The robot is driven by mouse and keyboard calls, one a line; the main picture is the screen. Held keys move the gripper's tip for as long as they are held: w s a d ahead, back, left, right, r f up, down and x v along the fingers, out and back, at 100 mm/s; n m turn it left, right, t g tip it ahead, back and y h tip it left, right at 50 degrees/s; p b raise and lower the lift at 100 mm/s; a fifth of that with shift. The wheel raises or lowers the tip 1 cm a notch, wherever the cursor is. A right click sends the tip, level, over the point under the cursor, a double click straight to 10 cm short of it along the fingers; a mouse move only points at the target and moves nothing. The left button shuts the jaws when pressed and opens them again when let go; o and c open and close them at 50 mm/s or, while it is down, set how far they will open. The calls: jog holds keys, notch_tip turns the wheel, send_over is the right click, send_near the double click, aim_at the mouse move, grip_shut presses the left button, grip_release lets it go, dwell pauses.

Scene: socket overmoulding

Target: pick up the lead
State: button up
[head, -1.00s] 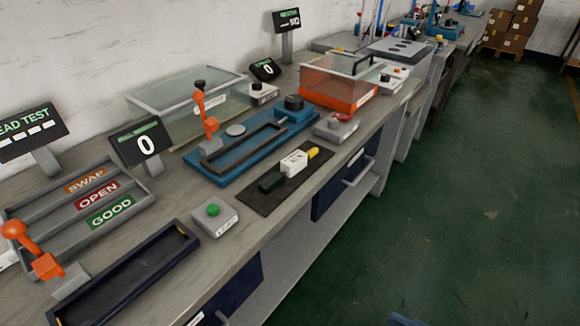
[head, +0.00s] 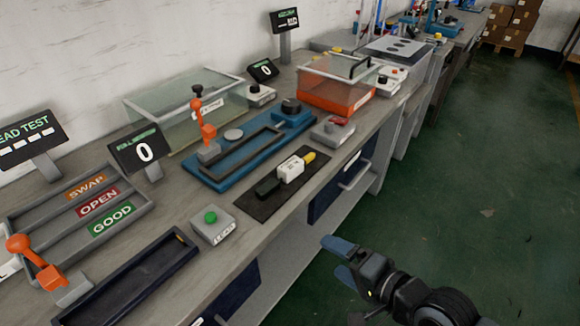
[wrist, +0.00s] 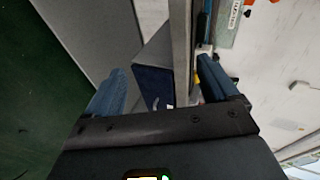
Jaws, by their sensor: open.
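The lead (head: 284,174) lies on a dark mat (head: 255,206) near the bench's front edge. It has a black end (head: 267,187), a white labelled block (head: 291,169) and a yellow tip (head: 309,157). My gripper (head: 341,258) is in the head view at lower right, in front of the bench over the floor, apart from the lead. Its blue fingers are open and empty. In the wrist view my gripper (wrist: 165,92) shows two spread blue fingers with the bench front and a drawer between them. I cannot make out the lead clearly there.
Behind the mat is a blue fixture (head: 225,176) with an orange lever. A dark tray (head: 130,282) lies front left.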

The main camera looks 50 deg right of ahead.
jog(key=w+d+m+p, duration=0.2)
jog(key=w+d+m, duration=0.5)
jog(key=w+m, duration=0.2)
jog(key=m+y, duration=0.1)
jog(key=m, duration=0.8)
send_near(290, 163)
jog(key=shift+w+d+f+t+p, duration=0.1)
jog(key=shift+w+f+t+p, duration=0.35)
jog(key=shift+w+f, duration=0.3)
jog(key=shift+x, duration=3.85)
jog(key=shift+f, duration=0.1)
jog(key=shift+c, duration=0.5)
jog(key=c, duration=0.7)
